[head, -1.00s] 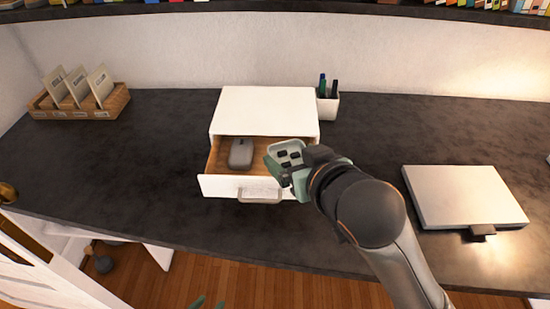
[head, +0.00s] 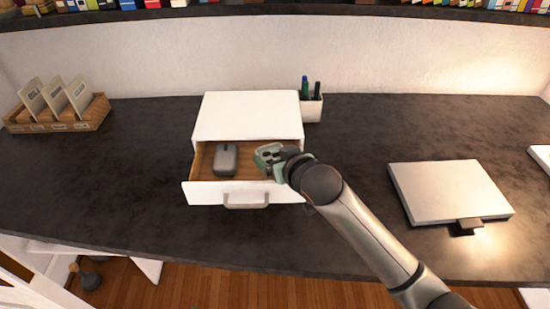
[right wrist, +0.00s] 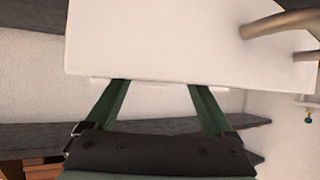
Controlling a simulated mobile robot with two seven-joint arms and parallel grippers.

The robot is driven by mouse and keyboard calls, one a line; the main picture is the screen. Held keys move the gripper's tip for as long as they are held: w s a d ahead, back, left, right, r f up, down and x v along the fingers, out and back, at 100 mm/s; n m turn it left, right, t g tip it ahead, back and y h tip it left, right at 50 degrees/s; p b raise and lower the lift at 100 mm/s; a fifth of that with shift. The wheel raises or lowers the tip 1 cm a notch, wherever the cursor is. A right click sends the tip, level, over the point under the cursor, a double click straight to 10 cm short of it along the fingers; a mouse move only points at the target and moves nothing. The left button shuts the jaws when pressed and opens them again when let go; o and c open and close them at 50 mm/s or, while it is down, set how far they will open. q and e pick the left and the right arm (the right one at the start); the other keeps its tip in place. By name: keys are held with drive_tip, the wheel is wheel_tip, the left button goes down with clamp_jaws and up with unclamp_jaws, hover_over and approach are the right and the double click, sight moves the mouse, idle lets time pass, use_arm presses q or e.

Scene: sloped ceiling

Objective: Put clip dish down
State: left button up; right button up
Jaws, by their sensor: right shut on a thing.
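The clip dish (head: 267,153) is a small pale green dish with dark clips in it, in the head view over the right part of the open drawer. My right gripper (head: 281,164) is shut on it from the right. I cannot tell whether the dish touches the drawer floor. The drawer (head: 210,194) is white with a wooden inside and stands pulled out of a white box (head: 247,115). In the right wrist view my green fingers (right wrist: 158,95) reach up to a white panel with a metal handle; the dish cannot be made out there. My left gripper is not in view.
A grey mouse (head: 226,159) lies in the drawer's left half. A pen cup (head: 312,107) stands right of the box, a wooden card holder (head: 58,120) at far left, and a flat white case (head: 450,190) at right.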

drive_tip(key=shift+f, duration=0.25)
drive_tip(key=shift+f, duration=0.5)
drive_tip(key=shift+f, duration=0.1)
drive_tip(key=o, duration=1.2)
drive_tip(key=shift+r, duration=0.2)
drive_tip(key=v, duration=0.8)
drive_tip(key=p+v, duration=0.1)
drive_tip(key=v, duration=0.3)
drive_tip(key=shift+r, duration=0.45)
